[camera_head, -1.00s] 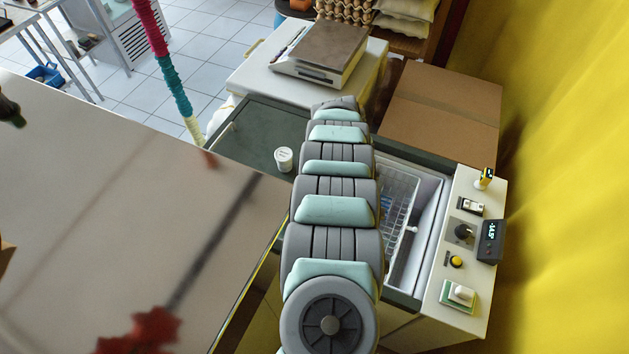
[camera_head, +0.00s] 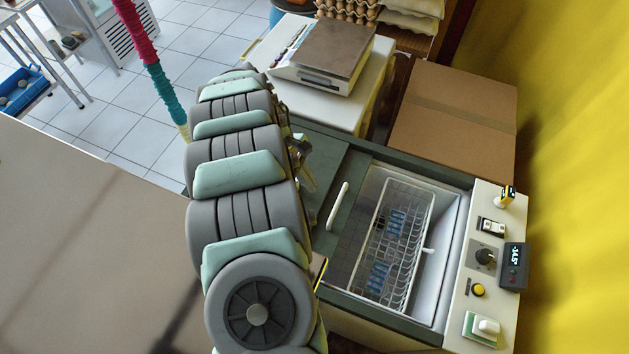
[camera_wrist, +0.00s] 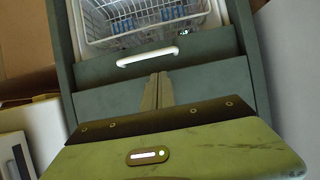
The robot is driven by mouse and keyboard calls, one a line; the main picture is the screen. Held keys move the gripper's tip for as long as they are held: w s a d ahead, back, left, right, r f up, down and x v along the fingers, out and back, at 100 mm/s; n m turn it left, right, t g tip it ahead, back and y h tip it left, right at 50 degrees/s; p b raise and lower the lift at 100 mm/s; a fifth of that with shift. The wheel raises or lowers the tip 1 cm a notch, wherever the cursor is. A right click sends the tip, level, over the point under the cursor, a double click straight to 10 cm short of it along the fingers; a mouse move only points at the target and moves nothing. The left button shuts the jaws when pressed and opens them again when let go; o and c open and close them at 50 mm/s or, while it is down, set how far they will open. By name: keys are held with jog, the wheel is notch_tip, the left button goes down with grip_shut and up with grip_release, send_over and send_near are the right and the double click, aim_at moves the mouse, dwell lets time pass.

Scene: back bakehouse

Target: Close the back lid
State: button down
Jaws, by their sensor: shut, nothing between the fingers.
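A chest freezer with a grey-green top (camera_head: 398,327) stands below my arm. Its right part is open and shows a white wire basket (camera_head: 408,207) with blue things in it. A flat grey-green lid (camera_head: 345,172) with a white bar handle (camera_head: 337,206) covers the part left of the opening. In the wrist view the handle (camera_wrist: 147,57) lies along the lid's edge beside the basket. My gripper (camera_wrist: 158,78) is shut and empty, its fingertips over the lid just short of the handle; contact cannot be told. My arm hides the lid's left part in the head view.
A control panel (camera_head: 492,262) with a dial and display is at the freezer's right end. A cardboard box (camera_head: 452,122) and a scale (camera_head: 325,55) on a white cabinet stand behind. A broad tabletop (camera_head: 90,240) lies to the left.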

jog(key=p, duration=0.3)
send_over(324, 212)
jog(key=f, duration=0.8)
jog(key=shift+a, duration=0.3)
jog(key=shift+d+f, duration=0.25)
jog(key=shift+f, duration=0.35)
jog(key=shift+d, duration=0.1)
